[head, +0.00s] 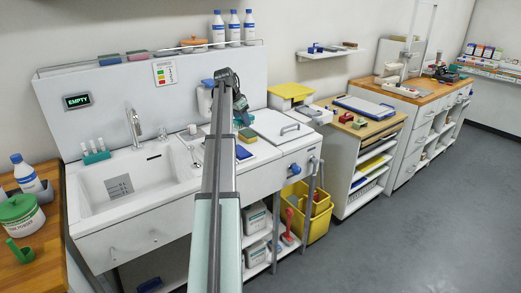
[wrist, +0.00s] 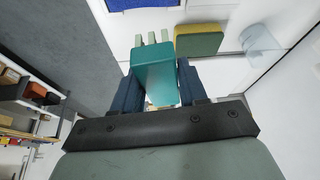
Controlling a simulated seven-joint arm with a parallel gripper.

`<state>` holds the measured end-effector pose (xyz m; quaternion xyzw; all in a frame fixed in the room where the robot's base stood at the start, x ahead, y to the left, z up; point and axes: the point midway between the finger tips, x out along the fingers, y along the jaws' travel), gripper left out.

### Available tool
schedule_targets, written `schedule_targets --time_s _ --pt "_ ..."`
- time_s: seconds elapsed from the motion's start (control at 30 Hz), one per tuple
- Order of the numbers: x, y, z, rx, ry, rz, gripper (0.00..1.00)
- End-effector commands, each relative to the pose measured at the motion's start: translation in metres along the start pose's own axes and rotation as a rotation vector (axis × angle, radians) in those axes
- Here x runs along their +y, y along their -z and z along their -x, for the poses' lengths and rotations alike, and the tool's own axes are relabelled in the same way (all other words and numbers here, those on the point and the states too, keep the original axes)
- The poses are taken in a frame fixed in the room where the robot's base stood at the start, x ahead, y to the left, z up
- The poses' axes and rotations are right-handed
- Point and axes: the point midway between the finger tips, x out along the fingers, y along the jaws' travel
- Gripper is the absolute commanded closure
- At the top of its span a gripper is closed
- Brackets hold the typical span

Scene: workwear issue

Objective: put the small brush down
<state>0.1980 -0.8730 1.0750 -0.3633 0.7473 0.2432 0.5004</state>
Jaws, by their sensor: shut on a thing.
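The small brush (wrist: 155,75) shows in the wrist view as a teal block with several pale tufts at its far end. It sits between the two dark blue fingers of my gripper (wrist: 160,92), which is shut on it. In the head view my gripper (head: 241,118) is above the counter right of the sink, and the teal brush (head: 248,134) shows just below it. Whether the brush touches anything below cannot be told.
A yellow-and-green sponge (wrist: 200,40) and a clear cup (wrist: 262,40) lie near the brush in the wrist view. A sink (head: 130,185) is at left. A white lidded unit (head: 280,128) is at right. A yellow bucket (head: 315,215) stands on the floor.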

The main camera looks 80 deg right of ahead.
Motion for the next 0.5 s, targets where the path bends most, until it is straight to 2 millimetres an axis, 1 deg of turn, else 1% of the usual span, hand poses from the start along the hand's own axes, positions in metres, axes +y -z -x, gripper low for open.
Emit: schedule_targets --time_s 0.03,0.1,0.2,0.37,0.5 --pt "0.006 0.014 -0.01 0.0 -0.012 -0.026 0.86" --pt "0.015 0.028 -0.02 0.0 -0.024 -0.054 0.86" --pt "0.024 0.042 -0.03 0.001 -0.036 -0.085 0.86" --pt "0.032 0.05 -0.041 0.001 -0.046 -0.108 0.86" --pt "0.033 0.047 -0.054 0.001 -0.047 -0.111 0.86"
